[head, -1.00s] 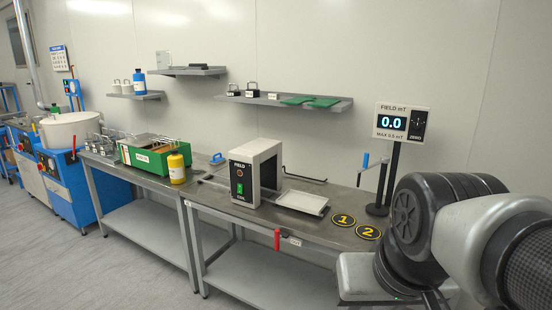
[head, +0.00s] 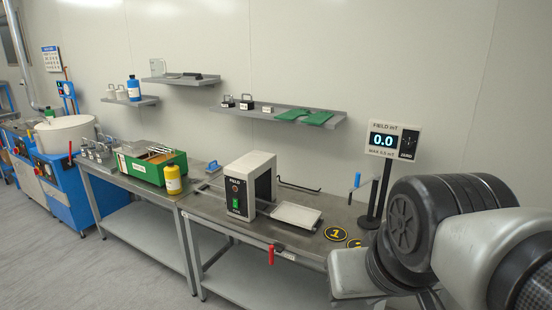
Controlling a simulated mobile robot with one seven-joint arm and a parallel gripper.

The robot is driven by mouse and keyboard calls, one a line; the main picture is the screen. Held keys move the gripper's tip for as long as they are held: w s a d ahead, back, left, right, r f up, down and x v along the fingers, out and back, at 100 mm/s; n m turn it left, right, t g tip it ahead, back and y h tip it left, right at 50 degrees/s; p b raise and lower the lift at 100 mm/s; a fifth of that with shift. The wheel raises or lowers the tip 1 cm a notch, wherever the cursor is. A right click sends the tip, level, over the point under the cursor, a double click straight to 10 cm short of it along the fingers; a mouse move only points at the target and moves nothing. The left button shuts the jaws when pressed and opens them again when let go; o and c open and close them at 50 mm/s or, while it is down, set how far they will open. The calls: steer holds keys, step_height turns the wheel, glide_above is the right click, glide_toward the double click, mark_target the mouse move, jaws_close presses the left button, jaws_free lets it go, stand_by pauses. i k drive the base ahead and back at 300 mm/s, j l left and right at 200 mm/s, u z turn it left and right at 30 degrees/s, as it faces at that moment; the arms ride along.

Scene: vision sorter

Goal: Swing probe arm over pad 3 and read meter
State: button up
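The field meter (head: 383,140) stands on a black post at the right end of the bench and its display reads 0.0. A blue upright handle (head: 356,181) stands left of the post; I cannot tell whether it belongs to the probe arm. Pad 1 (head: 337,234) is a black disc with a yellow number on the bench top. A second pad (head: 358,243) beside it is partly covered by my arm. Pad 3 is not visible. My arm fills the lower right, and my gripper is out of view.
A grey FIELD box (head: 237,189) with a green switch and a white tray (head: 297,216) stand on the bench. A red handle (head: 271,253) hangs at the front edge. A yellow bottle (head: 173,181) and a green bin (head: 141,168) stand left. Wall shelves run behind.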

mark_target(364, 184)
steer(key=i+l+u, duration=0.55)
steer(key=i, duration=0.25)
steer(key=u, duration=0.2)
steer(key=z, duration=0.15)
